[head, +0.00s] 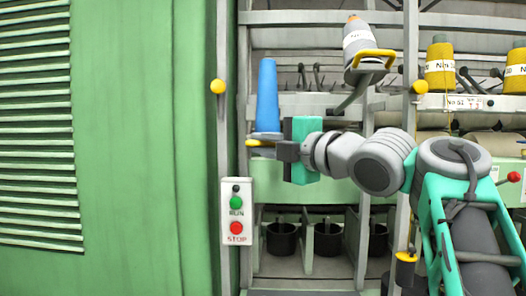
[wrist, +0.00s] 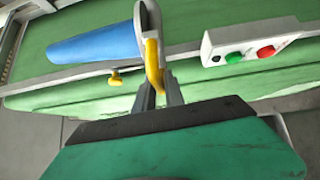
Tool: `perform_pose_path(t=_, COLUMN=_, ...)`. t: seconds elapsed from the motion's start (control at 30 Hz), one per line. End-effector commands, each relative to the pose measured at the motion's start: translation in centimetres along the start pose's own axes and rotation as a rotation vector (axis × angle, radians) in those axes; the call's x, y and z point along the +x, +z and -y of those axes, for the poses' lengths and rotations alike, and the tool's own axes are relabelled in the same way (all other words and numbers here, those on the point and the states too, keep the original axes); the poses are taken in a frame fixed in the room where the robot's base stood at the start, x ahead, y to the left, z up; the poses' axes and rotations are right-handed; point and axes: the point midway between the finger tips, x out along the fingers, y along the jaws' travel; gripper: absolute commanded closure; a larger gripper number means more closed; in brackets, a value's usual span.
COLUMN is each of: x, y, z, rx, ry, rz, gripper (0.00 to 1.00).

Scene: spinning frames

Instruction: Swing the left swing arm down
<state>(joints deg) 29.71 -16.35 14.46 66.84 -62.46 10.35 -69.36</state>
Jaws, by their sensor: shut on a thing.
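The left swing arm (head: 262,135) carries an upright blue cone (head: 267,95) on its plate. Its yellow handle (head: 257,143) shows just left of my fingers. In the wrist view, the blue cone (wrist: 95,43) lies across the upper left, beside the yellow handle (wrist: 153,65). My gripper (head: 277,150) is shut on the yellow handle; the fingers (wrist: 158,88) meet its near end in the wrist view. My gripper hides part of the swing arm in the head view.
A RUN/STOP box (head: 237,213) is below left of my gripper. A raised second swing arm (head: 358,93) holds a grey cone (head: 359,40) above my arm. Yellow cones (head: 439,67) stand at right. Dark pots (head: 282,238) sit below. A green panel (head: 130,150) fills the left.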

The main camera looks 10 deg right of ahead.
Motion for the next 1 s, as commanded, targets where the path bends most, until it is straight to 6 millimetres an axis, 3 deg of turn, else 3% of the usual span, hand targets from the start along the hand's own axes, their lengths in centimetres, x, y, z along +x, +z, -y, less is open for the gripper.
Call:
perform_pose_path(t=0.03, x=0.1, y=0.1, z=1.1, rx=0.003, ry=0.0, rz=-0.001, gripper=1.0)
perform_pose_path(t=0.2, x=0.2, y=0.3, z=2.0, rx=0.004, ry=0.0, rz=0.0, gripper=1.0)
perform_pose_path(t=0.77, x=0.3, y=0.4, z=2.4, rx=0.005, ry=-0.001, rz=0.001, gripper=1.0)
perform_pose_path(t=0.8, x=0.3, y=0.4, z=2.3, rx=0.004, ry=-0.001, rz=0.001, gripper=0.85)
perform_pose_path(t=1.0, x=0.3, y=0.4, z=2.3, rx=0.003, ry=-0.001, rz=0.001, gripper=0.69)
